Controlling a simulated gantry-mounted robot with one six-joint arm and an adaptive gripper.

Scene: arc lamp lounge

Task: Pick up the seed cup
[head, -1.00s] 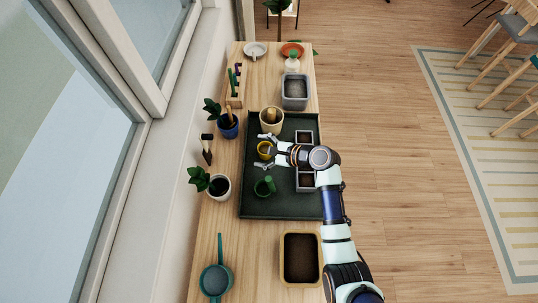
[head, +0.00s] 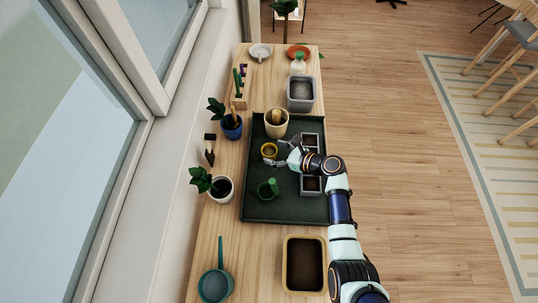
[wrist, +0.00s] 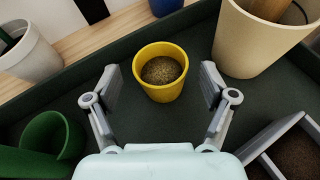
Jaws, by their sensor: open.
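The seed cup is a small yellow cup (head: 269,151) filled with brown grains, standing upright on the dark green tray (head: 275,213). It also shows in the wrist view (wrist: 161,88), upright, its grains visible. My gripper (head: 283,154) is open and empty, just right of the cup in the head view. In the wrist view my fingertips (wrist: 159,82) appear to left and right of the cup, with gaps on both sides. Whether the cup lies between the fingers or slightly beyond them is hard to tell.
A beige pot (head: 276,128) holding a wooden-looking item stands behind the cup. Grey soil-filled boxes (head: 311,184) lie partly under my arm. A blue pot (head: 231,128) and a white plant pot (head: 222,190) are left.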

